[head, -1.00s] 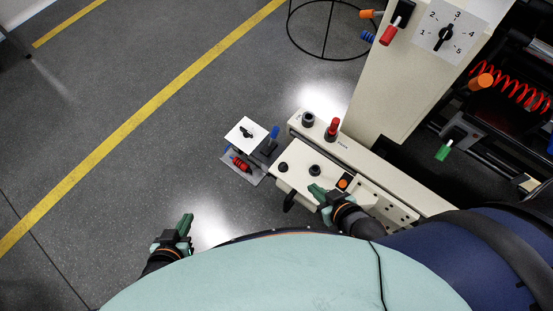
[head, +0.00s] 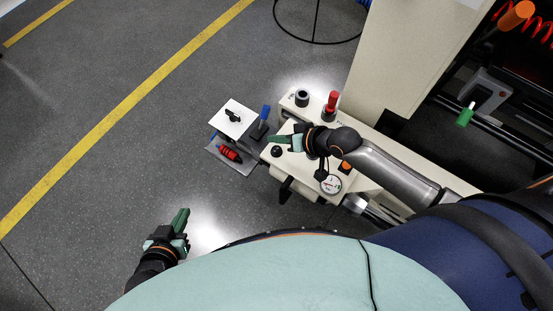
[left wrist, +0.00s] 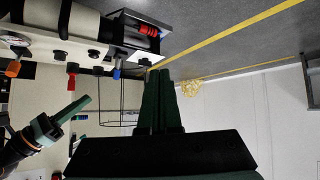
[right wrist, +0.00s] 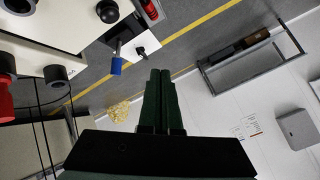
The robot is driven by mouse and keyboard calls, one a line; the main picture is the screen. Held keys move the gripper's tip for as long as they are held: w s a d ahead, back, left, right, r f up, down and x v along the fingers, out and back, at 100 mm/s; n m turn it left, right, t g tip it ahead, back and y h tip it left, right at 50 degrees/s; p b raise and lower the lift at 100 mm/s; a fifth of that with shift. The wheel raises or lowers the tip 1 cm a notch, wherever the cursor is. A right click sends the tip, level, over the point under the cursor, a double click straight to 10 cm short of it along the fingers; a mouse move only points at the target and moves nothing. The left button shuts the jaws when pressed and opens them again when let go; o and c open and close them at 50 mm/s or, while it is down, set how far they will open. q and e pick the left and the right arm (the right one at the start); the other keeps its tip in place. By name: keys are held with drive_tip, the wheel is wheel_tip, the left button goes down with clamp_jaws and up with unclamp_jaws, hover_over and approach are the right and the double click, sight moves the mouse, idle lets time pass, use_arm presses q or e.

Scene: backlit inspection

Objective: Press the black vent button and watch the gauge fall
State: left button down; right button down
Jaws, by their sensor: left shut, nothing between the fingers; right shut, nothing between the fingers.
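A black domed button (head: 277,151) sits on the cream console (head: 310,187), near its left end. It likely shows in the right wrist view (right wrist: 107,11) too. No vent label is readable. A round white gauge (head: 331,184) is on the console, partly covered by my right wrist; its reading is too small to tell. My right gripper (head: 273,139) is shut and empty, above the console with green fingertips just beyond the domed button; contact cannot be told. My left gripper (head: 185,214) is shut and empty, over open floor left of the console.
A red-topped knob (head: 331,102) and a black knob (head: 302,98) stand on the console's back strip. An orange button (head: 346,166) is near the gauge. A grey tray (head: 240,163) with a white card (head: 233,118) adjoins the console's left. Floor further left is clear.

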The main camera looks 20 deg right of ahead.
drive_tip(key=shift+m+g, duration=0.4)
drive_tip(key=shift+g, duration=0.1)
drive_tip(key=w+b, duration=0.1)
drive_tip(key=w+d+f+b, duration=0.2)
drive_tip(key=shift+w+f, duration=0.15)
drive_tip(key=shift+w, duration=0.15)
